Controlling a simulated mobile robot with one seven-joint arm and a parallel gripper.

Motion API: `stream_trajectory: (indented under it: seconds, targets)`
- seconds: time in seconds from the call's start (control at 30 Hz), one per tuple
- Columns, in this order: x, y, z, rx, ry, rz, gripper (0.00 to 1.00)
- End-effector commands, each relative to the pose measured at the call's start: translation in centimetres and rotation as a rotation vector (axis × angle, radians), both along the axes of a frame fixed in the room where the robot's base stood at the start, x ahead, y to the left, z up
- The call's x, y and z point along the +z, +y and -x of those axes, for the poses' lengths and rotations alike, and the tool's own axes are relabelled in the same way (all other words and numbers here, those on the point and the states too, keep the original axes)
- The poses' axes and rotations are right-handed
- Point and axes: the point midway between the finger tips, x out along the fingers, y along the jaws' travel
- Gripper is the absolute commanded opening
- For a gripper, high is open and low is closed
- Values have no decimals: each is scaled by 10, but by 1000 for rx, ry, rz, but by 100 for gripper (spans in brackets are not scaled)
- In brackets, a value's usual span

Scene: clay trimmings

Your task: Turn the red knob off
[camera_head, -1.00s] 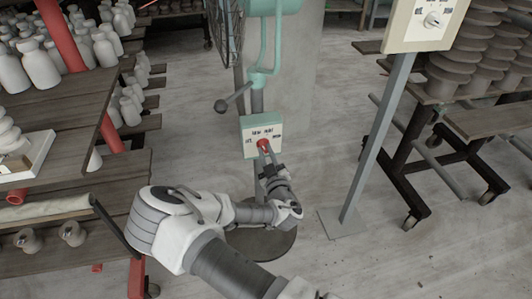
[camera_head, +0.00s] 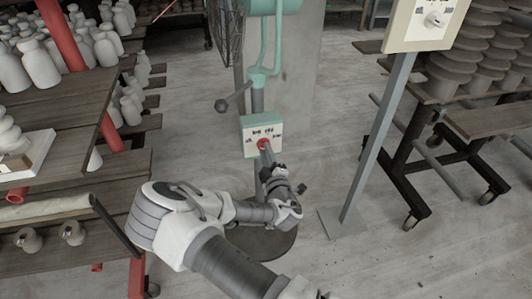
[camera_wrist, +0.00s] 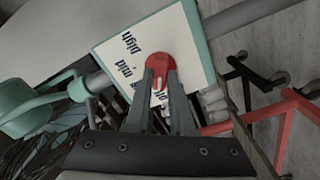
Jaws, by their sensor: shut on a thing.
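The red knob (camera_head: 263,143) is on the cream face of a small green-edged control box (camera_head: 262,121), mounted on the post of a green stand fan. My gripper (camera_head: 266,150) reaches it from the front. In the wrist view the red knob (camera_wrist: 158,58) sits at the tips of my gripper's two grey fingers (camera_wrist: 161,78), which are shut on it from both sides. "high" and "mid" are readable on the box face (camera_wrist: 182,30); other lettering is partly hidden by the fingers. A pale mark shows between the fingers; which label it points at I cannot tell.
A second panel with a white knob (camera_head: 433,19) stands on a grey post at right. Wooden shelves with white bottles (camera_head: 40,62) are at left. A wheeled rack with stacked dark plates (camera_head: 470,55) is at right.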

Motion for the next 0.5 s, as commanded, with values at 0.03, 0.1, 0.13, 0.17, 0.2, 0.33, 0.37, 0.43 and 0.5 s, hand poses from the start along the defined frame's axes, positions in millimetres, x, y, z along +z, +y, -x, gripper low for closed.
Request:
stream_trajectory:
  seconds: [0.03, 0.1, 0.13, 0.17, 0.2, 0.33, 0.37, 0.43, 0.5]
  targets:
    - [-1, 0, 0, 0, -6, 26, 0]
    - [-1, 0, 0, 0, -16, 61, 0]
    - [-1, 0, 0, 0, -19, 72, 0]
    - [-1, 0, 0, 0, -23, 85, 0]
    - [-1, 0, 0, 0, -27, 99, 0]
    - [-1, 0, 0, -1, -37, 132, 0]
    - [-1, 0, 0, -1, -39, 137, 0]
    - [-1, 0, 0, -1, -42, 146, 0]
    - [-1, 0, 0, -1, -43, 152, 0]
